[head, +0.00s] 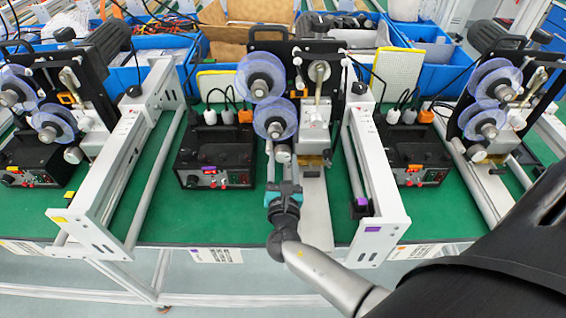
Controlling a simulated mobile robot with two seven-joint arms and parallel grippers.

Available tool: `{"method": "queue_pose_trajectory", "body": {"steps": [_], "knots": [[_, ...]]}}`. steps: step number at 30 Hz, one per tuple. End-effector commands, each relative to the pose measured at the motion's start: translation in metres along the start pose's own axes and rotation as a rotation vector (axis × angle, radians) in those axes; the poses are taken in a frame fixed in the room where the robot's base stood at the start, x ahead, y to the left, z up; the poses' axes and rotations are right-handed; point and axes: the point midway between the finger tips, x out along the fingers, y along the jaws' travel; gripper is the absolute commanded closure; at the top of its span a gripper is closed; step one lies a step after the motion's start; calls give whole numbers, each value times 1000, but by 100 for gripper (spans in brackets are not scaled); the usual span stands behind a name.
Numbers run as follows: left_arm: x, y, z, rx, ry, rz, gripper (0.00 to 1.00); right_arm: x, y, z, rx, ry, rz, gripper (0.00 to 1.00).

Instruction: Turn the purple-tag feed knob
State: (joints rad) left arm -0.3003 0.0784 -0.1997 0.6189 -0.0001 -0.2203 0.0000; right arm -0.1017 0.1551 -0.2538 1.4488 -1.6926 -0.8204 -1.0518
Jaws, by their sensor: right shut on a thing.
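The middle coder machine (318,105) carries purple tags on its side frame, one on a small black block (361,202) and one on the front plate (372,229). The feed knob (282,153) is a small silver cylinder low on this machine, below the lower blue-purple reel (275,118). My right gripper (281,160), with a teal body, reaches up from below. Its two thin fingers stand on either side of the knob and are shut on it. The fingers partly hide the knob. My left gripper is out of view.
Similar machines stand left (70,100) and right (495,95). A black control box (215,155) with a purple tag sits left of my right gripper. White frame rails (375,190) flank it on the right. Green mat (190,220) is bare in front.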

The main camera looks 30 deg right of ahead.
Motion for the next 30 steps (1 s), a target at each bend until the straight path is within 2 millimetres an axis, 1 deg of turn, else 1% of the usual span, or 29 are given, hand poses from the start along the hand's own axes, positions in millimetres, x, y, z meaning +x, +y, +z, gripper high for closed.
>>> {"method": "queue_pose_trajectory", "body": {"steps": [8,21,30], "knots": [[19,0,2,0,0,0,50,0,0,-3,195,0,1,100],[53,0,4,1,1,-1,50,-1,-1,-4,612,2,0,100],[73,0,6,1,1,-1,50,-1,0,-4,848,3,-1,100]]}}
